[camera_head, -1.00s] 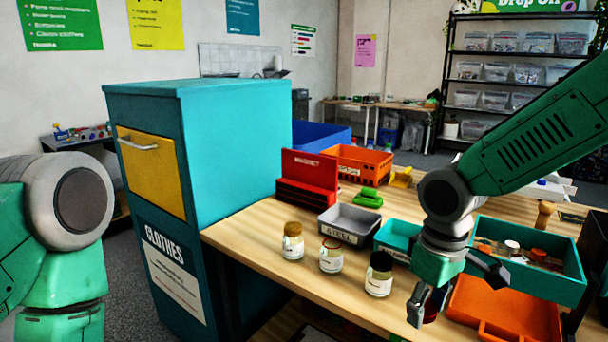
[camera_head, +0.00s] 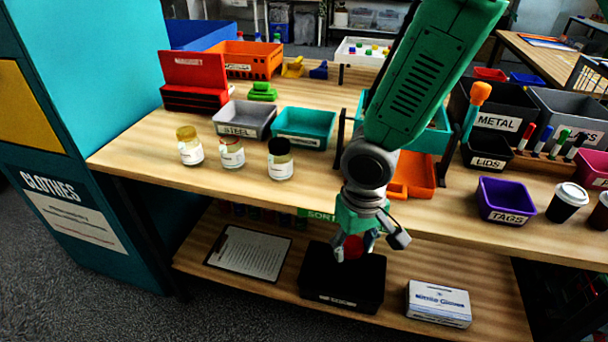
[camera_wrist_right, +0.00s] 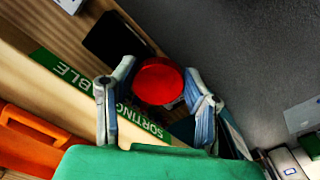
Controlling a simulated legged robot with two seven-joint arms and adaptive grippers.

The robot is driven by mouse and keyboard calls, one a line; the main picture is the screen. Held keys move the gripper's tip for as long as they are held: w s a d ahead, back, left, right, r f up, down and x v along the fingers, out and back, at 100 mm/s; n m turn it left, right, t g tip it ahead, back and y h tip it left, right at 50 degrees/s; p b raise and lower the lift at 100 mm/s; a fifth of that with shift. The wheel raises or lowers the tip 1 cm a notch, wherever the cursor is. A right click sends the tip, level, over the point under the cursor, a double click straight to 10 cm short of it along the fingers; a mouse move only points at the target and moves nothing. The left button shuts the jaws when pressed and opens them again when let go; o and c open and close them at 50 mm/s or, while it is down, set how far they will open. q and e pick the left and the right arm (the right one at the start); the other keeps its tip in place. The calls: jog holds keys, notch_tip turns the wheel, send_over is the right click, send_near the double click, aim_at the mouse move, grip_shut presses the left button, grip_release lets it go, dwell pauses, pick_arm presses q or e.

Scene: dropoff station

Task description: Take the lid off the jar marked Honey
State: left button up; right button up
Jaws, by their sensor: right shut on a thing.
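Three glass jars with white labels stand in a row near the table's front left: one with a gold lid (camera_head: 186,133), a middle jar (camera_head: 232,155) with a red rim at its top, and one with a black lid (camera_head: 279,147). The label words are too small to read, so I cannot tell which says Honey. My right gripper (camera_head: 370,246) is shut on a red round thing (camera_head: 353,247), held in front of the table's front edge, right of the jars. It shows as a red disc (camera_wrist_right: 159,81) between the fingers in the right wrist view. My left gripper is out of view.
Behind the jars are a grey tray (camera_head: 222,131) and a teal tray (camera_head: 283,139). A purple tags bin (camera_head: 505,215) and cups (camera_head: 566,203) stand right. The lower shelf holds a clipboard (camera_head: 248,252), a black bin (camera_head: 318,299) and a white box (camera_head: 440,304).

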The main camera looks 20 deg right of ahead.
jog(key=shift+a+r, duration=0.2)
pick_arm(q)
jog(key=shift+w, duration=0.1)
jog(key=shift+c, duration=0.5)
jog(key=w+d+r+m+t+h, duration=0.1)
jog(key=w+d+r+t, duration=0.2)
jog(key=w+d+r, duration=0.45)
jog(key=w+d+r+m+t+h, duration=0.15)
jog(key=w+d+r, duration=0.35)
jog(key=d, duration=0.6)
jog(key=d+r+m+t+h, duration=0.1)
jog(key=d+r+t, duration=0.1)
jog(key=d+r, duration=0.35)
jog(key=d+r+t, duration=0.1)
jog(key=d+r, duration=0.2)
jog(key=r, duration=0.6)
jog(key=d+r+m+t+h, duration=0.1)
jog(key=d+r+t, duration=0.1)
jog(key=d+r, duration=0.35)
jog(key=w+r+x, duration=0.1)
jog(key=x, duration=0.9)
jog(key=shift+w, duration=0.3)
pick_arm(e)
jog(key=w+a+r+n, duration=0.4)
jog(key=a+r+n, duration=0.4)
jog(key=a, duration=0.6)
notch_tip(320, 180, up, 2)
jog(key=shift+w+a+r, duration=0.2)
jog(key=shift+a+r, duration=0.05)
jog(key=shift+a, duration=0.05)
